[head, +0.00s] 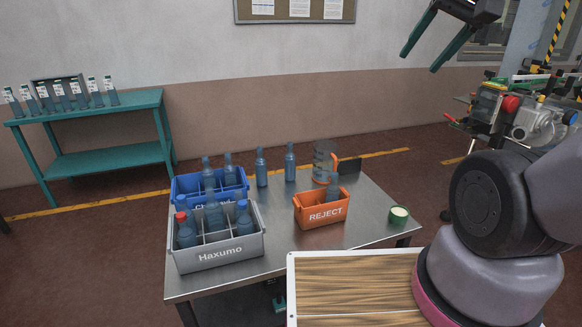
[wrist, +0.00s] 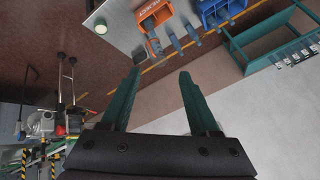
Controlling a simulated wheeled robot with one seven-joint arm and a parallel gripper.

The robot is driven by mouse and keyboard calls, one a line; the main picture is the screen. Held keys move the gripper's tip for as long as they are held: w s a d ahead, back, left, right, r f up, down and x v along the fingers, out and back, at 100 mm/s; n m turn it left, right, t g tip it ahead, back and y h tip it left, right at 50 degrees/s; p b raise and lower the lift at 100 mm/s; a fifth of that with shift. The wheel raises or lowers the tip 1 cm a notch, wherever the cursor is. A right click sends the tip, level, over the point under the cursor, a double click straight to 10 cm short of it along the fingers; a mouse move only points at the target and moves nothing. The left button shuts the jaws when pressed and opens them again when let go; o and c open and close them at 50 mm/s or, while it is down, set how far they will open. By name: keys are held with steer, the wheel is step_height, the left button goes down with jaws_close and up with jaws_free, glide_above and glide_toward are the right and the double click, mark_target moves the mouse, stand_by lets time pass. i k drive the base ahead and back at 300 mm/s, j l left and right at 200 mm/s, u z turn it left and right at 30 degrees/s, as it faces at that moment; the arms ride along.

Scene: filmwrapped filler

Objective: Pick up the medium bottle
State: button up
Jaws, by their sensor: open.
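Several blue-grey bottles are on the metal table (head: 285,249); I cannot tell which one is the medium bottle. Two stand loose at the back: a left bottle (head: 261,170) and a right bottle (head: 290,164). Others stand in the blue crate (head: 182,188), in the grey Haxumo crate (head: 220,255), where red and blue caps show, and one bottle (head: 333,187) is in the orange REJECT bin (head: 324,216). My gripper (head: 419,63) is open and empty, high above and right of the table. The wrist view also shows my gripper (wrist: 160,73) with its green fingers apart.
A clear cylindrical container (head: 322,165) and a dark panel (head: 349,169) stand at the table's back right. A teal shelf (head: 95,112) with several labelled bottles is against the wall. Machinery (head: 530,115) stands right.

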mark_target(290, 159)
steer(key=i+l, duration=0.75)
steer(key=j+u, duration=0.05)
